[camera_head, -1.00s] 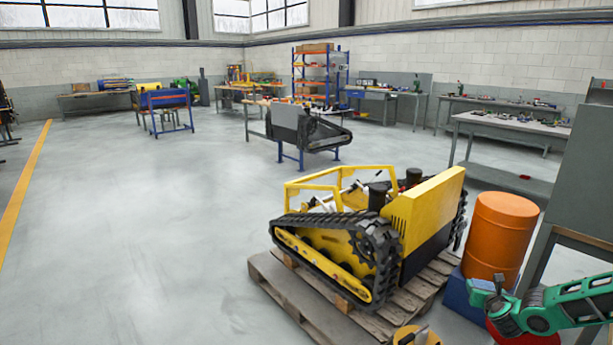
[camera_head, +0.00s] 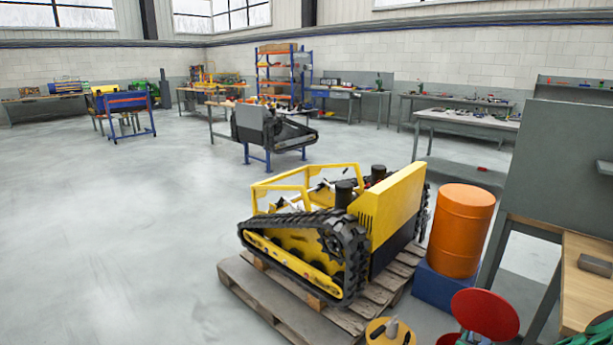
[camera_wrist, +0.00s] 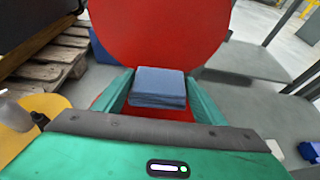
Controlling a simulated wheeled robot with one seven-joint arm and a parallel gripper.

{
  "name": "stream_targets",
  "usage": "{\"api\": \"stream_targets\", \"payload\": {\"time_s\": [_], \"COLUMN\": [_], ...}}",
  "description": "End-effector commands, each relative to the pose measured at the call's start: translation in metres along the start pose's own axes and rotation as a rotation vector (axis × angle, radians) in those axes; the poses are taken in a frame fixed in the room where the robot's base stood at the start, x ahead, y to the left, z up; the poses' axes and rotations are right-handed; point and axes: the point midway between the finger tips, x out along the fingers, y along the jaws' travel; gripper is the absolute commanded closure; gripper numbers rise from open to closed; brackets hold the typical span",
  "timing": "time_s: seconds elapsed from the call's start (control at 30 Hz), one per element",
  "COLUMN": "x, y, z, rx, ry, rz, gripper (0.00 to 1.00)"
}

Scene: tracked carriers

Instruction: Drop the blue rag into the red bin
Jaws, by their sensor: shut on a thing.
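The blue rag (camera_wrist: 160,82), a folded blue-grey cloth block, is held between the green fingers of my gripper (camera_wrist: 160,90) in the wrist view. The red bin's round lid (camera_head: 486,314) stands raised at the bottom right of the head view. The lid (camera_wrist: 160,35) also fills the upper middle of the wrist view, behind the rag. A little of the red bin (camera_wrist: 165,113) shows below the rag. I cannot tell whether the rag is over the bin's opening. In the head view my gripper is mostly below the picture edge and the rag is hidden.
A yellow tracked carrier (camera_head: 375,228) sits on a wooden pallet (camera_head: 262,295). An orange drum (camera_head: 461,230) stands on a blue base beside it. A yellow round stand (camera_head: 378,333) with small items is left of the bin. A wooden-topped bench (camera_head: 585,290) is at right. Open floor lies left.

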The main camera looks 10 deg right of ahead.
Motion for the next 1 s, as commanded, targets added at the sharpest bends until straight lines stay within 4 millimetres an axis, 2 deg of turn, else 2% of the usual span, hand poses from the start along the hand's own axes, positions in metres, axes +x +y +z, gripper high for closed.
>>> {"api": "stream_targets", "payload": {"time_s": [0.4,0.6,0.87,0.9,1.0], "x": [0.016,0.019,0.02,0.02,0.02], "y": [0.001,0.001,0.0,0.0,0.0], "z": [-0.04,-0.048,-0.049,-0.049,-0.049], "rx": [-0.002,0.0,0.0,0.0,0.0], "ry": [0.001,0.001,0.001,0.001,0.001], "rz": [0.001,0.002,0.001,0.001,0.001], "gripper": [0.57,0.57,0.57,0.33,0.14]}}
